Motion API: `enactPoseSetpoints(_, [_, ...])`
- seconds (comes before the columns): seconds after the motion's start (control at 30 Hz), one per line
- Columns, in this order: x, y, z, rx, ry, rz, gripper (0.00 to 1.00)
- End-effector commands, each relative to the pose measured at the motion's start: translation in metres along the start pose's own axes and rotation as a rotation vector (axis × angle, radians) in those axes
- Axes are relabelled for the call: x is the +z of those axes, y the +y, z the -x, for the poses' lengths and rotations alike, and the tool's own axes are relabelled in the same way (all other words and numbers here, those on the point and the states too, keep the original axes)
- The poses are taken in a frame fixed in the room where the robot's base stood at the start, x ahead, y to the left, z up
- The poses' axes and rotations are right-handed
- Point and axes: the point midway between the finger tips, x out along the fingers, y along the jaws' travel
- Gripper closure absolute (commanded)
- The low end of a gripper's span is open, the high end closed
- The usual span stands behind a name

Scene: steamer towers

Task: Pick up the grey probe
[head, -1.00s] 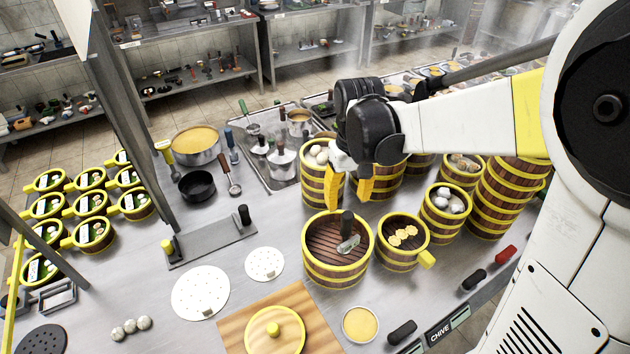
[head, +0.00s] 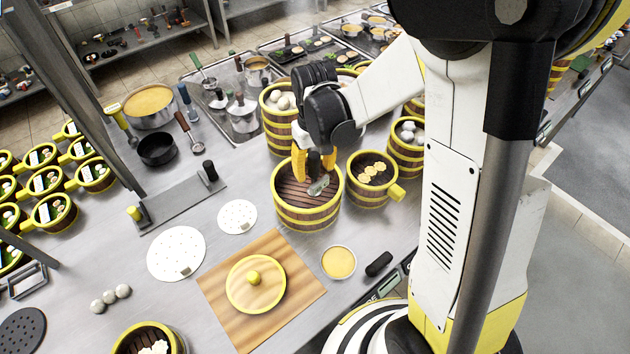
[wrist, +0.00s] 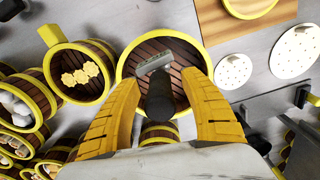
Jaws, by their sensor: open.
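The grey probe, with a grey metal head (head: 319,187) and a dark handle, stands in a round yellow-rimmed steamer basket (head: 307,217) with a brown slatted floor. In the wrist view, its grey head (wrist: 154,63) lies toward the far side and the black handle (wrist: 160,98) points up at my camera. My gripper (head: 315,170) is open, its yellow fingers pointing down over the basket on either side of the handle. In the wrist view, a gap shows between the handle and each finger. The handle is mostly hidden by the fingers in the head view.
A smaller handled basket (head: 374,178) with yellow pieces stands close on the right. A taller steamer (head: 279,125) with white buns stands just behind. A wooden board (head: 290,292) with a yellow lid (head: 255,284) and a bowl (head: 339,262) lie in front.

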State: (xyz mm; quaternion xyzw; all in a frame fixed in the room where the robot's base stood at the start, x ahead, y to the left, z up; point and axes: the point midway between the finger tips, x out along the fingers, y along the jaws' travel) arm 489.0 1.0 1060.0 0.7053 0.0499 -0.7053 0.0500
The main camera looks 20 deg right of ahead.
Motion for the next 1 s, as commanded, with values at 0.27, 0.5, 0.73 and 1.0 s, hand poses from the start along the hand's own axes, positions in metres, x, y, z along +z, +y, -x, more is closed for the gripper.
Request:
enactPoseSetpoints(0.27, [0.000,0.000,0.001,0.000,0.000,0.000,0.99])
enactPoseSetpoints(0.5, [0.000,0.000,0.001,0.000,0.000,0.000,1.00])
enactPoseSetpoints(0.73, [0.000,0.000,0.003,0.000,-0.001,0.000,1.00])
enactPoseSetpoints(1.0, [0.001,0.000,0.035,0.000,0.000,0.000,1.00])
